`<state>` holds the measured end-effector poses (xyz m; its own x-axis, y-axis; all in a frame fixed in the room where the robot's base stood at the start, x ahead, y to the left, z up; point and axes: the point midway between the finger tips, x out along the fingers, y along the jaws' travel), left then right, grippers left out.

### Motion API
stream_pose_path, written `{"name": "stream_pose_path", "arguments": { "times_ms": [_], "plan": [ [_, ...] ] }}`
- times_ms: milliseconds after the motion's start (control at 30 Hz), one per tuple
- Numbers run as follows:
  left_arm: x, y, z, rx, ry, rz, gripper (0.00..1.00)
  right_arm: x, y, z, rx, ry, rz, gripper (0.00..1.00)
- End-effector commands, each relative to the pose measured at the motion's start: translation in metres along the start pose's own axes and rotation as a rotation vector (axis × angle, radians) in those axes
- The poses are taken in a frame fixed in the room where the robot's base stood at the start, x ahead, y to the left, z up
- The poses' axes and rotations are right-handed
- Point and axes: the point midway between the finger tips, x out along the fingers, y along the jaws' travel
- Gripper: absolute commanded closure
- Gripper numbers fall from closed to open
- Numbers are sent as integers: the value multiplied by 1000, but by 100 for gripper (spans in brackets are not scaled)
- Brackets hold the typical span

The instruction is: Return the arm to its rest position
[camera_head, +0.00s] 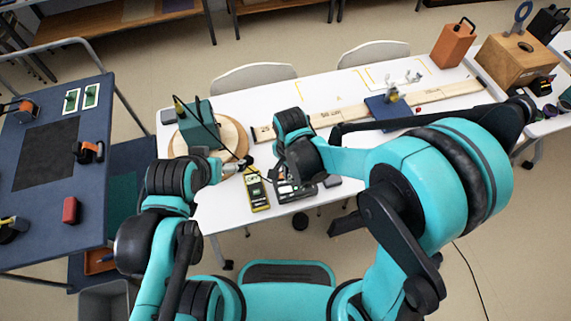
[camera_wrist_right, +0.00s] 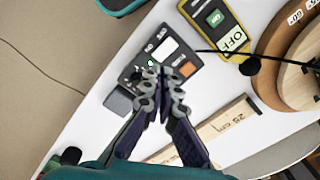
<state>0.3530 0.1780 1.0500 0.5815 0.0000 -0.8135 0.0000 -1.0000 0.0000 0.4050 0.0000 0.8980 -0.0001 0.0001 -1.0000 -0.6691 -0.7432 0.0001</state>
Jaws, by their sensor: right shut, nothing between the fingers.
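My right arm reaches in from the right of the head view and bends over the white table (camera_head: 215,215). Its gripper (camera_head: 277,168) hangs above a dark control box (camera_head: 297,192), partly hidden by the wrist. In the right wrist view the right gripper (camera_wrist_right: 163,82) is shut and empty, its fingertips over the near edge of the control box (camera_wrist_right: 170,50). My left arm comes in from the left. Its gripper (camera_head: 228,168) points right, near the round wooden turntable (camera_head: 236,137); its fingers are too small to read.
A teal speaker box (camera_head: 198,122) stands on the turntable. A yellow meter (camera_head: 256,190) lies beside the control box. A long wooden ruler board (camera_head: 345,113) runs along the table, with a blue stand (camera_head: 388,108) at it. A blue-topped table (camera_head: 85,215) stands at left. Thin cables cross the work area.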

Motion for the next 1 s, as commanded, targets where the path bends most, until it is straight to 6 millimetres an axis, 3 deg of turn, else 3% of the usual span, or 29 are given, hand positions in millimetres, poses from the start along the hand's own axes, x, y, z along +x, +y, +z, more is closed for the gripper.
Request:
{"name": "stream_pose_path", "arguments": {
  "times_ms": [267, 467, 700, 1000],
  "plan": [
    [0, 0, 0, 0, 0, 0, 0, -2, 1, -1, -3, 1, -3, 100],
    [1, 0, 1, 0, 0, 0, 0, -33, 19, -20, -90, 40, -73, 100],
    [3, 0, 2, 0, 0, 0, 0, -93, 70, -55, -316, 193, -203, 100],
    [5, 0, 4, 0, 0, 0, 0, -135, 139, -76, -583, 458, -253, 100]
  ]
}}
